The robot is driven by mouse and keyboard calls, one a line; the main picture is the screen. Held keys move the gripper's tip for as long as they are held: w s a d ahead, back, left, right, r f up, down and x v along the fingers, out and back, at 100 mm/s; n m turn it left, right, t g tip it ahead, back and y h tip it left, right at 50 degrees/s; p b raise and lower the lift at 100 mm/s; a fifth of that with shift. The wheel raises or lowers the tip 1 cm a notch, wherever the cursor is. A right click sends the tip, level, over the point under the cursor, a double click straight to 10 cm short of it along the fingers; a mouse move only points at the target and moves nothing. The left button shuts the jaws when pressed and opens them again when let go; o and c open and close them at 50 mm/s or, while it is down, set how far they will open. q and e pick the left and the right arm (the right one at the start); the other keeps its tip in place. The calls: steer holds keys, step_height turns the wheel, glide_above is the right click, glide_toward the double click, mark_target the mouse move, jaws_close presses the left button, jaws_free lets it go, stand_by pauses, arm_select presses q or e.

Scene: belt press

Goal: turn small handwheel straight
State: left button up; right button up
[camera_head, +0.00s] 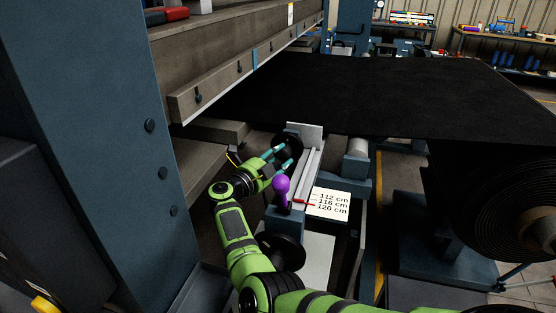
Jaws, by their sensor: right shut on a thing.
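The small handwheel (292,142) is a dark round wheel at the far end of a grey rail, near the middle of the view. My right gripper (279,159), with teal fingertips, reaches it from the near left side and is shut on its rim. The fingers and the rail hide part of the wheel, so I cannot tell its exact angle. My left gripper is not in view.
A purple ball knob (281,185) stands close beside my right gripper. A scale card (328,203) reads 112, 116 and 120 cm, with a red pointer. Another dark wheel (284,251) sits nearer. A black belt (370,95) and its roll (495,195) lie right; a blue post (95,130) stands left.

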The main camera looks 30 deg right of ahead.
steer(key=shift+w+d+r, duration=0.1)
steer(key=shift+d+r, duration=0.1)
steer(key=shift+r, duration=0.35)
steer(key=o, duration=1.1)
steer(key=shift+f, duration=0.1)
steer(key=shift+w+d+f, duration=0.1)
steer(key=shift+d+f, duration=0.05)
steer(key=shift+f, duration=0.15)
steer(key=shift+r+n, duration=0.15)
steer(key=shift+n, duration=0.15)
steer(key=shift+a+r, duration=0.2)
steer(key=shift+r, duration=0.15)
steer(key=r, duration=0.9)
steer(key=shift+d, duration=0.2)
steer(key=shift+r, duration=0.1)
